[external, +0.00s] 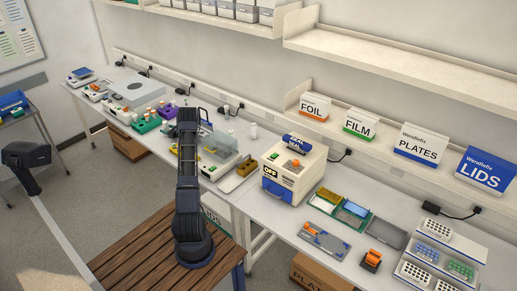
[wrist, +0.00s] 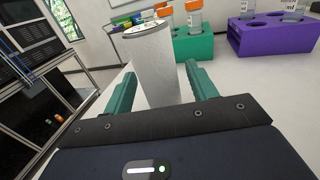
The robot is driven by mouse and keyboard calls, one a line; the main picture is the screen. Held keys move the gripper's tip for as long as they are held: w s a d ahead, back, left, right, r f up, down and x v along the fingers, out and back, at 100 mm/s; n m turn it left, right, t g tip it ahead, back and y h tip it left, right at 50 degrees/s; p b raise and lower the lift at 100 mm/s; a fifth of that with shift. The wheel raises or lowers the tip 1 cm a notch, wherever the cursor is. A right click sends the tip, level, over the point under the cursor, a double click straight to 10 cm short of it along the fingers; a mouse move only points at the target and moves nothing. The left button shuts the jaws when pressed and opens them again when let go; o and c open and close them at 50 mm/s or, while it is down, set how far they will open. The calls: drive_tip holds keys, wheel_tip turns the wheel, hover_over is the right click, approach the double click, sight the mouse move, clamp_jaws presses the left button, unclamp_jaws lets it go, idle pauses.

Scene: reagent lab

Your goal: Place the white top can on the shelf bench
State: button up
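A pale grey can with a white top (wrist: 158,68) stands upright on a white surface in the wrist view. My gripper (wrist: 162,70) has its teal fingers apart, one on each side of the can. Gaps show between the fingers and the can, so it does not look clamped. In the external view my arm reaches over the left bench and hides the gripper and this can. The white shelf (external: 385,60) runs along the wall above the right bench (external: 285,217). A lower shelf (external: 373,150) holds FOIL, FILM, PLATES and LIDS boxes.
A green rack (wrist: 193,46) and a purple rack (wrist: 270,38) stand beyond the can. A white OPF machine (external: 295,165), trays and an orange-topped device (external: 371,260) occupy the right bench. The upper shelf's right part is bare.

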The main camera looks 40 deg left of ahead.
sight(168, 128)
drive_tip(key=shift+r, duration=0.1)
drive_tip(key=shift+w+d, duration=0.1)
drive_tip(key=shift+d, duration=0.1)
drive_tip(key=v, duration=0.4)
drive_tip(key=shift+w+d+r, duration=0.15)
drive_tip(key=shift+d+r, duration=0.15)
drive_tip(key=shift+d, duration=0.1)
wheel_tip(168, 128, up, 6)
drive_tip(key=shift+r, duration=0.2)
drive_tip(key=shift+a, duration=0.1)
